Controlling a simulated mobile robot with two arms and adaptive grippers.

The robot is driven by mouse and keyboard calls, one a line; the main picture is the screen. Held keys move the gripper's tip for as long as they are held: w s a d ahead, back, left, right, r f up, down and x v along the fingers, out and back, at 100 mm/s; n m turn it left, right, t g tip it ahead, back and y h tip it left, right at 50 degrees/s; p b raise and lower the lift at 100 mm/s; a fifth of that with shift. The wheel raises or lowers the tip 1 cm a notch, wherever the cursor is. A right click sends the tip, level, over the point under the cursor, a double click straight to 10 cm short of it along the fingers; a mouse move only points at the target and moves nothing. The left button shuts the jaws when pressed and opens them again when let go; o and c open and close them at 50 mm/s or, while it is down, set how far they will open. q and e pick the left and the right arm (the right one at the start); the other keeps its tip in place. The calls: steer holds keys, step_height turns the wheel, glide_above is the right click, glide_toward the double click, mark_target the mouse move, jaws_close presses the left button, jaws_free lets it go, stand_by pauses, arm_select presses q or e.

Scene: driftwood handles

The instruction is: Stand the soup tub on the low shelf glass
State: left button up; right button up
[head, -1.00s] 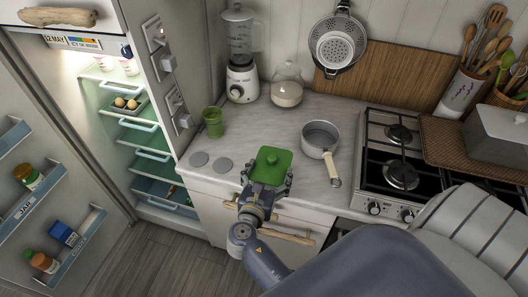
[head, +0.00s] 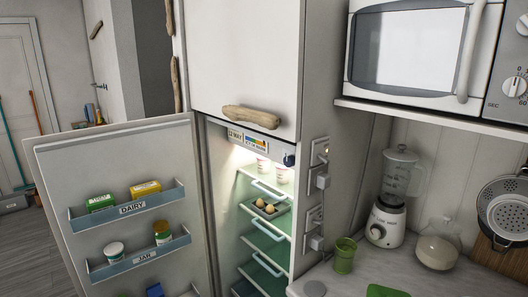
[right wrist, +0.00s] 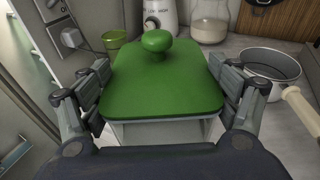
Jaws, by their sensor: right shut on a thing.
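The soup tub (right wrist: 160,80) has a green lid with a round knob and a pale body. In the right wrist view my right gripper (right wrist: 168,92) is shut on it, one finger on each side, and holds it level. In the head view only a strip of its green lid (head: 387,291) shows at the bottom edge. The fridge (head: 205,190) stands open with several glass shelves; a lower shelf (head: 262,268) shows near the bottom edge of the head view. The fridge's bottom is out of frame. My left gripper is not in view.
The open fridge door (head: 125,150) carries racks with jars and packs. White cups (head: 263,166) stand on the top shelf, and a tray of eggs (head: 265,207) sits below. A green cup (head: 344,256), blender (head: 390,215) and glass jar (head: 437,250) stand on the counter.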

arm_select(q)
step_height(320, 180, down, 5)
steer(key=b, duration=0.4)
arm_select(e)
steer(key=s+a+r+n+t+y, duration=0.1)
steer(key=s+a+n+y, duration=0.3)
steer(key=a+y, duration=0.2)
steer(key=shift+a+n, duration=0.4)
steer(key=shift+a, duration=0.7)
steer(key=shift+w+d, duration=0.1)
steer(key=shift+r, duration=0.1)
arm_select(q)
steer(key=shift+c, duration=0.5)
